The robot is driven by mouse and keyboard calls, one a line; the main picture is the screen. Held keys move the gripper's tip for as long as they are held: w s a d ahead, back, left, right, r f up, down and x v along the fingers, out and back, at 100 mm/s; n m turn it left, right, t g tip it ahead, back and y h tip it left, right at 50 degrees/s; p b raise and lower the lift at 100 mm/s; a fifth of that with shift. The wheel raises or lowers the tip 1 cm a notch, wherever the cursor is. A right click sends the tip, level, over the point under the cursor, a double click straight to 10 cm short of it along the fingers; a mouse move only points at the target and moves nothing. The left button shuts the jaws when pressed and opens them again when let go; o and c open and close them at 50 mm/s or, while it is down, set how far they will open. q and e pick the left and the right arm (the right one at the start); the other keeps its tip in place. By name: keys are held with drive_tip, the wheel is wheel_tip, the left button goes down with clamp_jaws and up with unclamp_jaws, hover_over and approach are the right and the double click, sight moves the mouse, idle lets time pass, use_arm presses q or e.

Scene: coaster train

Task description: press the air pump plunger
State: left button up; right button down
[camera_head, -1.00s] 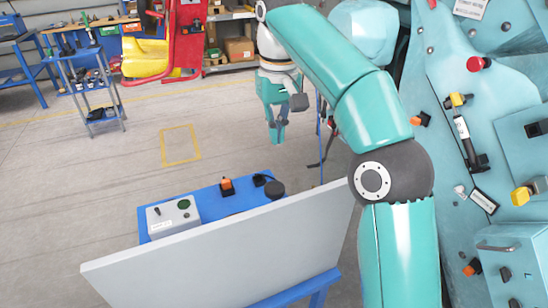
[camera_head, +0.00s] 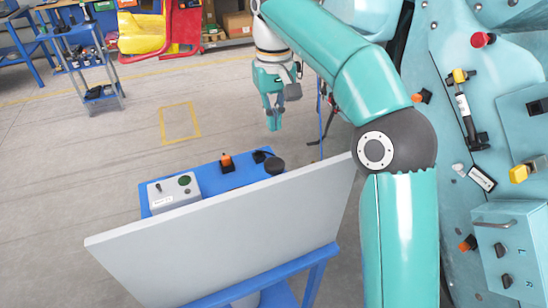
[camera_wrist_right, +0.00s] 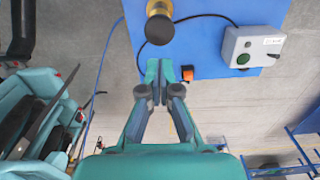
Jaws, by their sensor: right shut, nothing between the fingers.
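The air pump shows in the head view as a round black plunger knob (camera_head: 274,165) at the right end of the blue bench (camera_head: 215,180). In the right wrist view the plunger (camera_wrist_right: 159,25) is a dark knob with a brass-coloured body, at the top centre. My right gripper (camera_head: 273,125) hangs fingers down, above the knob in the head view and apart from it. In the wrist view its fingertips (camera_wrist_right: 160,70) are together and empty, just below the knob in the picture. The pump's lower part is hidden. My left gripper is not in view.
A grey control box (camera_head: 172,192) with a green button and an orange switch (camera_head: 226,160) stand on the bench. A large pale panel (camera_head: 225,240) stands in front of it. A teal machine (camera_head: 470,60) with knobs and levers fills the right side. Open floor lies beyond.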

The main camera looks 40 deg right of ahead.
sight(274, 162)
wheel_tip(274, 162, down, 10)
drive_tip(key=shift+r+b, duration=0.1)
drive_tip(key=shift+b, duration=0.7)
wheel_tip(274, 162, down, 6)
drive_tip(key=b, duration=0.3)
drive_tip(key=shift+s, duration=0.2)
drive_tip(key=shift+a, duration=0.1)
